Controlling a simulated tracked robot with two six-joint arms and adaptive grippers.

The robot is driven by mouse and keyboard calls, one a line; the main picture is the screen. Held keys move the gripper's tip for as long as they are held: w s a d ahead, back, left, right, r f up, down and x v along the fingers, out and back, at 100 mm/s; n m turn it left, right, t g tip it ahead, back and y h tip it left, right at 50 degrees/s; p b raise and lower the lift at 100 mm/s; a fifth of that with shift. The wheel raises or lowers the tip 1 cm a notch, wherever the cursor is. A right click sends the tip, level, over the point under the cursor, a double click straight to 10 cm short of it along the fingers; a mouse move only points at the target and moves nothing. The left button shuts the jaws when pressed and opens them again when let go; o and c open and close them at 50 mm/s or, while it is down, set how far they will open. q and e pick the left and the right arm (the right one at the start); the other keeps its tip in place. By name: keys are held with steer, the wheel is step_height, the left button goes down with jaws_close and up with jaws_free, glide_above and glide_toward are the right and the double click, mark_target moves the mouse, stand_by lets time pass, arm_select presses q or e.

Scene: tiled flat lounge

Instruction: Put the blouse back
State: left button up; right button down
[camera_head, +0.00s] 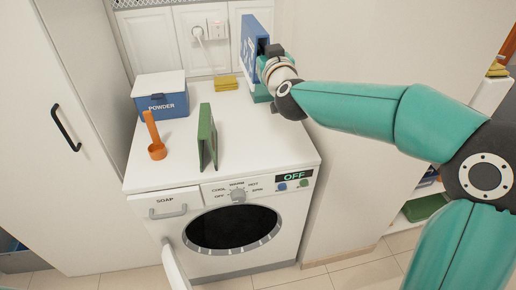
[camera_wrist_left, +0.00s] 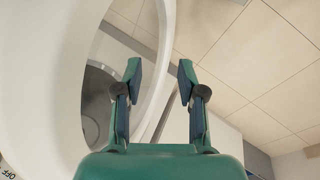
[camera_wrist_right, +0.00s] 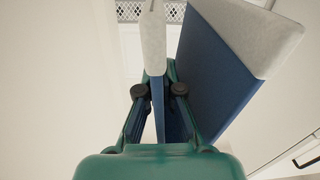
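A blue folded piece with white parts (camera_head: 249,36) stands upright at the back right of the washing machine's top. No other thing here looks more like a blouse, but I cannot be sure that it is one. My right gripper (camera_head: 264,88) is at its right side. In the right wrist view, one panel of the piece (camera_wrist_right: 154,42) is between the fingers of my right gripper (camera_wrist_right: 160,80), which look closed on it. The other panel leans off to the right. My left gripper (camera_wrist_left: 160,75) is open and empty by the open round door; it is not in the head view.
The washing machine (camera_head: 185,182) has its door (camera_head: 174,265) swung open. On its top are a blue powder box (camera_head: 160,98), an orange scoop (camera_head: 156,150), a green folded piece (camera_head: 206,138) and yellow cloths (camera_head: 226,83). A tall cabinet (camera_head: 60,190) stands left; shelves (camera_head: 424,205) are right.

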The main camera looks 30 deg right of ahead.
steer(key=shift+s+d+f+b, duration=0.15)
steer(key=shift+f+b, duration=1.25)
steer(key=shift+f, duration=2.75)
steer(key=shift+s+d+f+b, duration=0.15)
steer(key=shift+f+b, duration=1.25)
steer(key=shift+f, duration=2.8)
steer(key=shift+d+f+b, duration=0.2)
steer(key=shift+f+b, duration=1.2)
steer(key=shift+f, duration=2.75)
steer(key=shift+f, duration=0.1)
steer(key=c, duration=1.3)
jaws_free()
steer(key=shift+s, duration=0.1)
